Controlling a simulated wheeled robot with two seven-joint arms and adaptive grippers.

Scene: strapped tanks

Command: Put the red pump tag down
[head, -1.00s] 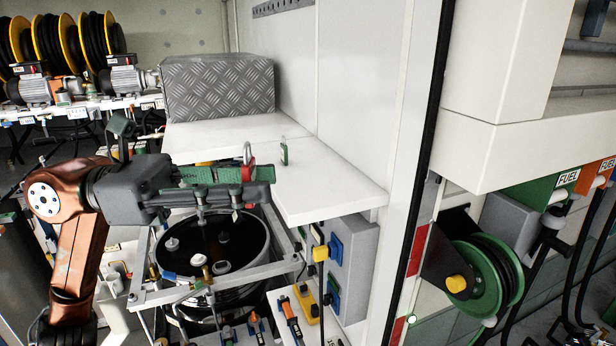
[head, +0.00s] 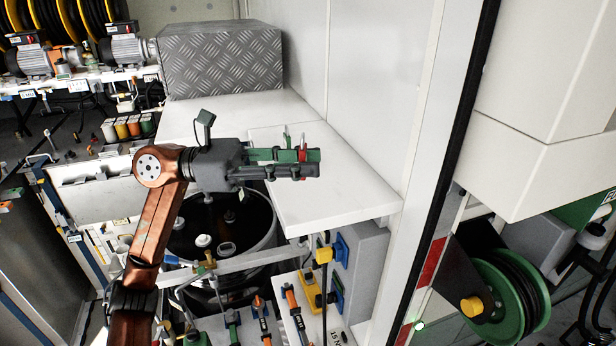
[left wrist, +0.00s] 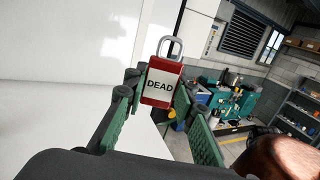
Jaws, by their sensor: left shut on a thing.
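The red pump tag (left wrist: 160,84) is a red padlock-shaped tag with a grey shackle and a white label reading DEAD. In the left wrist view it stands upright between the green-padded fingers of my left gripper (left wrist: 158,98). In the head view my left gripper (head: 308,161) is shut on the tag, whose small red part (head: 302,153) shows among the fingers. The gripper reaches over the white shelf (head: 345,200); I cannot tell whether the tag touches it. My right gripper is not in view.
A diamond-plate metal box (head: 222,62) stands at the back of the shelf. A white wall (head: 375,80) borders it on the right. A dark round tank (head: 215,228) is below left. The shelf's front right is clear.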

